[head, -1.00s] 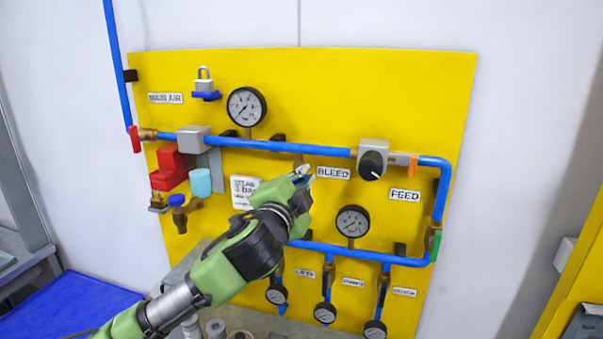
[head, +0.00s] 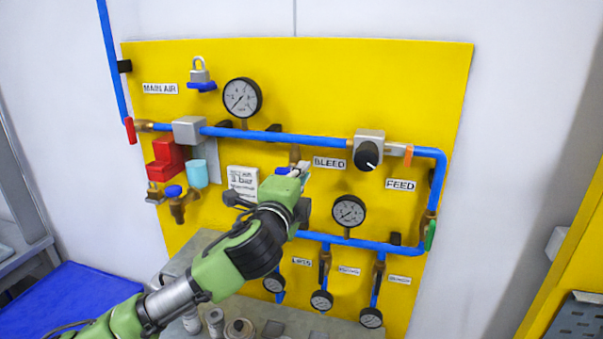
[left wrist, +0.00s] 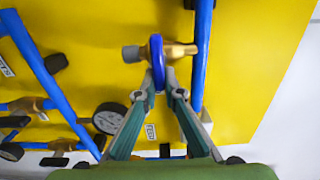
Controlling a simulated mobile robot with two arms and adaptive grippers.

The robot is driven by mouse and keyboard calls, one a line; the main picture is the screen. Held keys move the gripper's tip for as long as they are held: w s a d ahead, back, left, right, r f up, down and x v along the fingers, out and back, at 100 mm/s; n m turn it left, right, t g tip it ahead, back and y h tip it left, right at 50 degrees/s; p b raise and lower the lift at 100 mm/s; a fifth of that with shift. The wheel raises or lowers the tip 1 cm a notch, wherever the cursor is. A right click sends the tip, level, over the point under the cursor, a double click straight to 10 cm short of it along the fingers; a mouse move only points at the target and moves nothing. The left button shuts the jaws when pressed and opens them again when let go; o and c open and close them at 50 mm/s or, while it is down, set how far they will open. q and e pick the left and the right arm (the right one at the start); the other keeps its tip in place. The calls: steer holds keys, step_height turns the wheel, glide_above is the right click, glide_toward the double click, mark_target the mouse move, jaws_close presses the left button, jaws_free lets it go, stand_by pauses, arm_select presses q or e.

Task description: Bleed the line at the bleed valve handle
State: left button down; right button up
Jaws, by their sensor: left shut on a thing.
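The bleed valve is a brass body (left wrist: 183,50) with a blue handle (left wrist: 157,62), on the blue pipe beside the BLEED label (head: 330,163). In the left wrist view the handle stands edge-on between my left fingertips. My left gripper (left wrist: 160,88) is shut on this blue handle. In the head view my left gripper (head: 290,178) reaches up to the valve below the upper pipe, and mostly hides it. My right gripper is in neither view.
The yellow panel carries an upper gauge (head: 242,97), a black regulator knob (head: 368,156), a middle gauge (head: 348,211) and several small gauges below. A red lockout block (head: 166,160) and a blue-handled tap (head: 178,202) are left of my arm. Loose parts lie on the bench below.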

arm_select(q)
steer(key=shift+f, duration=0.1)
steer(key=c, duration=2.1)
jaws_free()
steer(key=shift+c, duration=0.2)
steer(key=v, duration=1.2)
